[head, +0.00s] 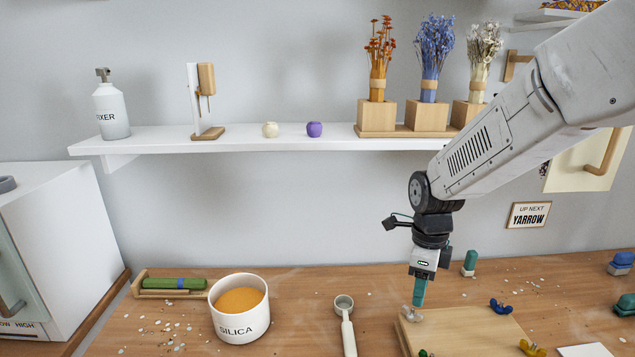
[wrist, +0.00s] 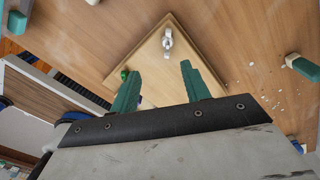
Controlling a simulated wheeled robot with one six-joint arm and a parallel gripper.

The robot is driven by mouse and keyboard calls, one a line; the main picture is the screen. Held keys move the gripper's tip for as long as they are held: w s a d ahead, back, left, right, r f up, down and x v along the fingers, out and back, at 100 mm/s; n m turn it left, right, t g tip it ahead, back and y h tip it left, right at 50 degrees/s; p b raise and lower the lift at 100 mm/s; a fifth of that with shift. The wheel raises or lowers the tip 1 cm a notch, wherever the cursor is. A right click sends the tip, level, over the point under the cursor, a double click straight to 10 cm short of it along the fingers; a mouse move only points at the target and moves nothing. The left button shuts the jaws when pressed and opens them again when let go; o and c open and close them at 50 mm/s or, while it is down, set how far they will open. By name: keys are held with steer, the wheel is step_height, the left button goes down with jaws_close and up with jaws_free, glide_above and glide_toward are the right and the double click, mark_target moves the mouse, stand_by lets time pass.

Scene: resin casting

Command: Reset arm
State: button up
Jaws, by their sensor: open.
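My gripper (head: 419,303) hangs from my arm, pointing down over the back left corner of a pale wooden board (head: 465,335). In the wrist view my gripper (wrist: 158,78) has its two green fingers apart, with nothing between them. A silver wing-shaped piece (head: 411,315) sits at that corner of the board, just below the fingertips; it also shows in the wrist view (wrist: 168,42), ahead of the fingers. I cannot tell from the head view whether the fingertips touch it. A small green piece (wrist: 124,75) is at the board's edge near one finger.
A silica tub (head: 239,325), a scoop (head: 347,332) and a green roll on a wooden rest (head: 172,284) stand left of the board. Blue (head: 500,306) and yellow (head: 531,348) wing pieces lie right. A white shelf (head: 270,146) with bottle and dried flowers runs above.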

steer(key=s+d+r+n+t, duration=0.1)
steer(key=s+r+n, duration=0.5)
steer(key=s+n, duration=0.6)
steer(key=s+d+r+n, duration=0.2)
steer(key=s+r+n, duration=0.5)
steer(key=s+n, duration=0.5)
steer(key=shift+s+t, duration=0.35)
steer(key=shift+t, duration=0.05)
